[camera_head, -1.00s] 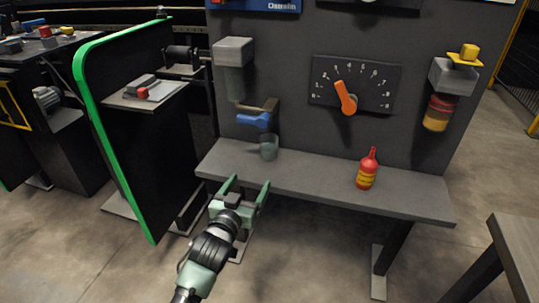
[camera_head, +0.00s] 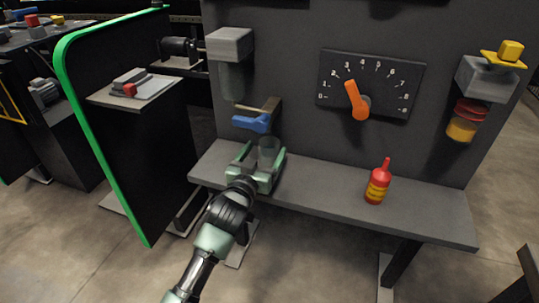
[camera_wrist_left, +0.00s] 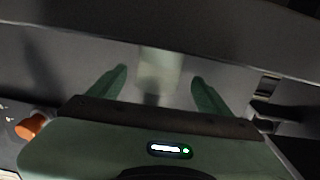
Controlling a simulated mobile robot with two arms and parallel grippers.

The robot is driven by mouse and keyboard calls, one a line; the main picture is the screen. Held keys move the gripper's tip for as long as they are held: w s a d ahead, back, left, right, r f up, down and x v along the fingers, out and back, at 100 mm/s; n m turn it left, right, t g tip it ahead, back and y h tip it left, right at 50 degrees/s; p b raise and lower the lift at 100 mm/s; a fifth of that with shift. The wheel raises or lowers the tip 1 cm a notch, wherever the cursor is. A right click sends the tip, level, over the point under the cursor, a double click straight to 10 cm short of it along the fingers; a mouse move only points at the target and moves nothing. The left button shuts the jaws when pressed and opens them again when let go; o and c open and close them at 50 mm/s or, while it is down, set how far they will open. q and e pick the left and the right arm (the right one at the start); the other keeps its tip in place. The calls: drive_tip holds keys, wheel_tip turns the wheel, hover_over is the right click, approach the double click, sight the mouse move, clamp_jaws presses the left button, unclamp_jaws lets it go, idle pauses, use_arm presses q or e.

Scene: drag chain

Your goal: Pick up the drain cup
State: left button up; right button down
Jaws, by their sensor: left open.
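The drain cup (camera_head: 268,149) is a clear, greyish cup standing upright on the grey shelf, below the blue-handled valve. My left gripper (camera_head: 262,158) is at the shelf with its fingers open, one on each side of the cup. In the left wrist view the cup (camera_wrist_left: 159,68) is a pale, see-through shape between the two green fingers (camera_wrist_left: 162,88), with a gap showing on both sides. The cup's lower part is partly hidden by the gripper in the head view. My right gripper is not in view.
The grey shelf (camera_head: 330,197) also holds a red bottle (camera_head: 377,183) with a yellow label, well to the right. Above the cup are the blue valve handle (camera_head: 251,123) and a grey box (camera_head: 229,44). A black panel with a green edge (camera_head: 85,120) stands at left.

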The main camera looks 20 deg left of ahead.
use_arm(q)
drive_tip(key=w, duration=0.3)
drive_tip(key=shift+w+d, duration=0.2)
drive_tip(key=shift+d, duration=0.05)
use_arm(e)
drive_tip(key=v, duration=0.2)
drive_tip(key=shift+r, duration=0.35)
use_arm(q)
drive_tip(key=shift+c, duration=0.3)
drive_tip(key=shift+r, duration=0.1)
drive_tip(key=c, duration=1.5)
